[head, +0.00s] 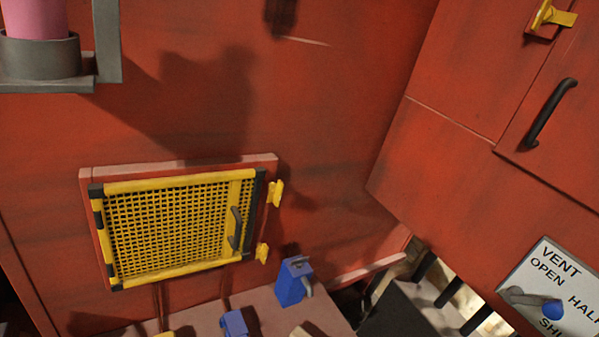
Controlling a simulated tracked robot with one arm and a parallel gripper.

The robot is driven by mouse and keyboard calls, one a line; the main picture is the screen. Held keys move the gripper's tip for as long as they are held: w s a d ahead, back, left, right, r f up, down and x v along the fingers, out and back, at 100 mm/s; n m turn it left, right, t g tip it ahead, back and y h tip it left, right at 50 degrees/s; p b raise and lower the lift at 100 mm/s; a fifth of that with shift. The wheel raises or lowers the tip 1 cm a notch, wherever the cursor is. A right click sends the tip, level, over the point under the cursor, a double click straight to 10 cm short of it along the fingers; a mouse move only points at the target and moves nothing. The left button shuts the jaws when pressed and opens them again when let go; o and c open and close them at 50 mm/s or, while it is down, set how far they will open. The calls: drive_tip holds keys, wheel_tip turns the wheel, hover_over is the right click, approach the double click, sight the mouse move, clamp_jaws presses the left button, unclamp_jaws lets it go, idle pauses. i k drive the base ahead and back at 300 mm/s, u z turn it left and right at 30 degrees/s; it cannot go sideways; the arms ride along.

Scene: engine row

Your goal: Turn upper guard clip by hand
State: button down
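A yellow mesh guard (160,225) with black corner marks is set in a red frame on the red wall, left of centre. It looks closed. The upper guard clip (275,193) is a small yellow piece at the guard's right edge. The lower guard clip (262,253) is a similar yellow piece below it. A dark grey handle (235,228) stands on the guard's right side. Whether either clip overlaps the guard's edge is too small to tell. My gripper is not in view.
Blue parts (293,282) stand on a ledge (265,312) below the guard. At right are a red cabinet with a black handle (550,113), a yellow latch (552,15) and a vent lever plate (555,285). A grey bracket (45,70) holds a pink cylinder (35,18) at upper left.

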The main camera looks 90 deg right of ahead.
sight(275, 190)
drive_tip(key=z, duration=0.6)
drive_tip(key=k, duration=0.25)
drive_tip(key=z, duration=1)
